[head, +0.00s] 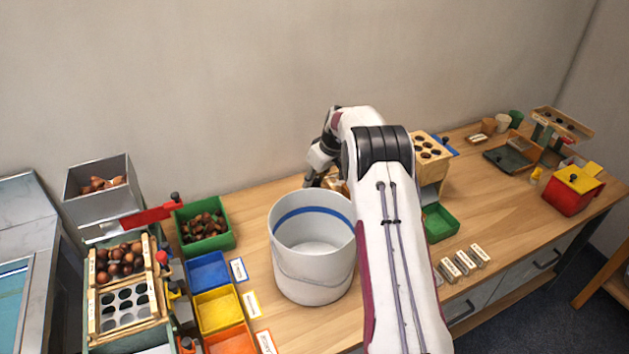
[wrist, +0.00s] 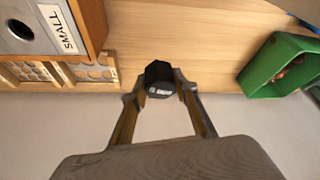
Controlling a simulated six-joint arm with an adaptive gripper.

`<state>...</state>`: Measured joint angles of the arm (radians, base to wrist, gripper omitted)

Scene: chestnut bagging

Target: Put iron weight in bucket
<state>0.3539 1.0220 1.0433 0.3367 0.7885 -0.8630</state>
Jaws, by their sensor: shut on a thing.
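The iron weight (wrist: 159,79) is a black, faceted block with white lettering in the wrist view. My gripper (wrist: 160,90) is shut on it, one finger on each side. In the head view my gripper (head: 314,180) is near the wall, behind the bucket and a little right of its middle; the weight cannot be made out there. The bucket (head: 312,275) is white with a blue band inside. It stands upright on the table in front of my gripper, and the part of its inside that shows is empty. My arm passes along its right side.
A green bin of chestnuts (head: 228,240) stands left of the bucket, with blue (head: 208,272), yellow (head: 217,310) and orange trays in front. A wooden box with holes (head: 429,146) stands right of my arm. The wall (head: 230,90) is close behind my gripper.

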